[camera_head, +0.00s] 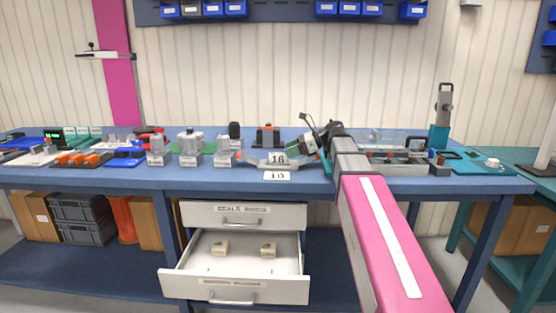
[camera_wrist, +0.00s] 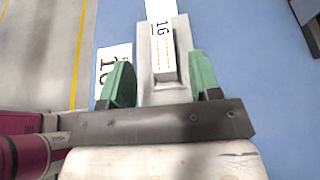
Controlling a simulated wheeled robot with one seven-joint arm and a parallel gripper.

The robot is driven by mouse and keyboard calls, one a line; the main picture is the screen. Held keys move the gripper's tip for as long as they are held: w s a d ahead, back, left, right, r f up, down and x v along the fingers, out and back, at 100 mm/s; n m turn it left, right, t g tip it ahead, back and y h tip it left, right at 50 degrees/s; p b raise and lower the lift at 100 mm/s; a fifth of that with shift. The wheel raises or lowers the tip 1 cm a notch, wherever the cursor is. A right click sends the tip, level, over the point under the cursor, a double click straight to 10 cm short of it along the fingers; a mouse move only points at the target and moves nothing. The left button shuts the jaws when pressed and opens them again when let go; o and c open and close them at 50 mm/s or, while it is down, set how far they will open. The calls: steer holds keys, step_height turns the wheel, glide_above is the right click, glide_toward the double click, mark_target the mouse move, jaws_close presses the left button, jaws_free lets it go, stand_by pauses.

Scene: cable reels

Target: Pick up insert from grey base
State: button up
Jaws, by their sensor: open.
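The grey base (camera_wrist: 150,94) lies on the blue bench top in the wrist view. My gripper (camera_wrist: 160,72) is open, with one green finger on each side of the base and insert. I see a gap on both sides. In the head view my gripper (camera_head: 312,150) is at the bench, just right of the 16 label (camera_head: 278,158). The insert is hard to make out there.
A white number card (camera_head: 277,176) lies at the bench's front edge. Grey fixtures (camera_head: 190,148) stand to the left and a metal tray (camera_head: 400,163) lies to the right. An open drawer (camera_head: 235,287) with two small beige parts juts out below.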

mark_target(278, 154)
steer(key=shift+x, duration=2.75)
steer(key=shift+w, duration=0.15)
steer(key=shift+c, duration=0.3)
steer(key=c, duration=1)
